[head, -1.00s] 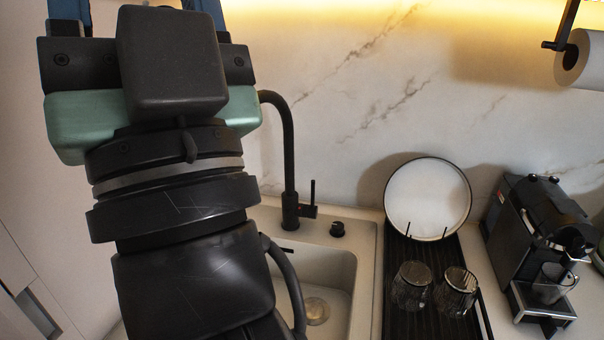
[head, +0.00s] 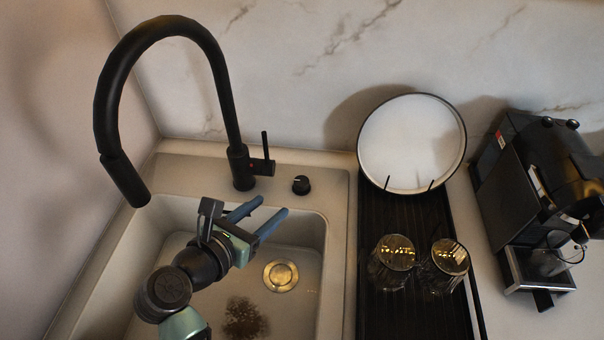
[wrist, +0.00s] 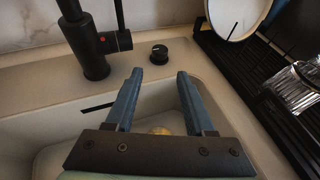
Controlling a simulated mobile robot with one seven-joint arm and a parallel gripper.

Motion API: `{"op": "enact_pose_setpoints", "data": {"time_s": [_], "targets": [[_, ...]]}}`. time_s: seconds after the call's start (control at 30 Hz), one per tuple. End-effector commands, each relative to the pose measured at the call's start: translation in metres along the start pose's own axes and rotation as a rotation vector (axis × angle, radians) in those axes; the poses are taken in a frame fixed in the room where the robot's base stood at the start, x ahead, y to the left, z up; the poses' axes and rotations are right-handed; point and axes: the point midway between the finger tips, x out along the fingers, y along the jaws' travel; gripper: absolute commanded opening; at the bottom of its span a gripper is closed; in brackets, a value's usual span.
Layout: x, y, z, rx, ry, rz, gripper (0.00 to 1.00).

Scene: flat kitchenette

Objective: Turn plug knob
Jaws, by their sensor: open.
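The plug knob (head: 301,185) is a small black round knob with a light mark on top. It stands on the sink's back ledge, just right of the faucet base. It also shows in the wrist view (wrist: 159,54), beyond my fingertips and roughly between them. My gripper (head: 272,212) has blue fingers and is over the sink basin, in front of and left of the knob. In the wrist view my gripper (wrist: 159,76) is open, with nothing between the fingers, and apart from the knob.
The black faucet (head: 238,150) with its side lever stands left of the knob. A dark drying rack (head: 402,325) with a round plate (head: 412,143) and two glasses (head: 393,262) is to the right. A coffee machine (head: 530,175) stands farther right. The sink drain (head: 281,275) is below.

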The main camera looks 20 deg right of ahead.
Motion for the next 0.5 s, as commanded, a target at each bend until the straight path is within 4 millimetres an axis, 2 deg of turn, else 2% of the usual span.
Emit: {"op": "enact_pose_setpoints", "data": {"time_s": [0.17,0.5], "targets": [[0.025,-0.002,0.0,0.003,0.004,-0.006,0.54],[0.096,-0.002,0.001,0.001,0.001,-0.005,0.54]]}}
